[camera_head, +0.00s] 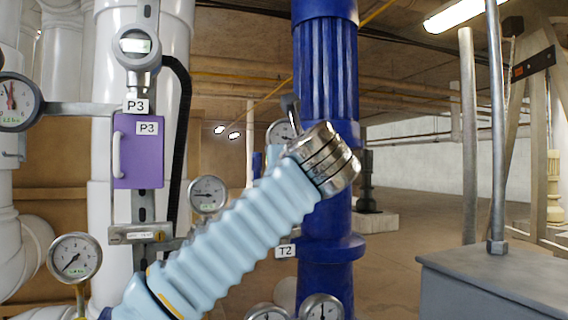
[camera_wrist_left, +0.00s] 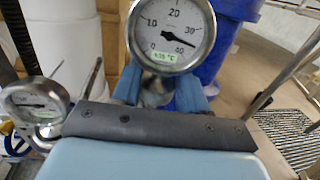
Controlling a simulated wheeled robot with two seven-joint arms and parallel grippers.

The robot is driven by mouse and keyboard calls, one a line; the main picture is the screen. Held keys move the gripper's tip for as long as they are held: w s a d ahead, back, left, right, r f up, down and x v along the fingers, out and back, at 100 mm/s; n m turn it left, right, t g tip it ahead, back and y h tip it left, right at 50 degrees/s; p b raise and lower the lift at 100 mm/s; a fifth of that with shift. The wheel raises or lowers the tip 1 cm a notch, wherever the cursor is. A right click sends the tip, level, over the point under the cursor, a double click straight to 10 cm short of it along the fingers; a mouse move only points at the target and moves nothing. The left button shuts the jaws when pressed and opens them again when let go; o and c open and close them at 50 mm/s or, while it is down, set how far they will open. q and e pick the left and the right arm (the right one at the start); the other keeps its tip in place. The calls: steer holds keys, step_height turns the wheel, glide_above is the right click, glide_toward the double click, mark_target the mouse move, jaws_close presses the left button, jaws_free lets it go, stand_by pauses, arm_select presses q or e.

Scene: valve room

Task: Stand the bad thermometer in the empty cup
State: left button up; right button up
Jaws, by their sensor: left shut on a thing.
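A round dial thermometer (camera_wrist_left: 172,35) with a steel rim fills the top of the left wrist view. Its needle points close to 40 and a small green display under it shows °C. My left gripper (camera_wrist_left: 160,92) is shut on its stem below the dial, with a blue finger on each side. In the head view my left arm crosses the middle. A dial (camera_head: 280,133), apparently the held thermometer, shows beside its steel wrist, partly hidden, and the fingers are mostly hidden. I cannot make out an empty cup. My right gripper is not in view.
Gauges hang at the left (camera_head: 75,257), behind my arm (camera_head: 208,194) and at the bottom (camera_head: 322,308). A T2 label (camera_head: 285,251) sits by the blue column (camera_head: 325,70). A purple P3 box (camera_head: 138,165) is on white pipes. A grey block (camera_head: 500,280) stands lower right.

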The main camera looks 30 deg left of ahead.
arm_select(q)
steer(key=d+v, duration=0.1)
steer(key=v, duration=0.6)
steer(key=shift+w, duration=0.2)
steer(key=shift+d, duration=0.15)
stand_by(1.0)
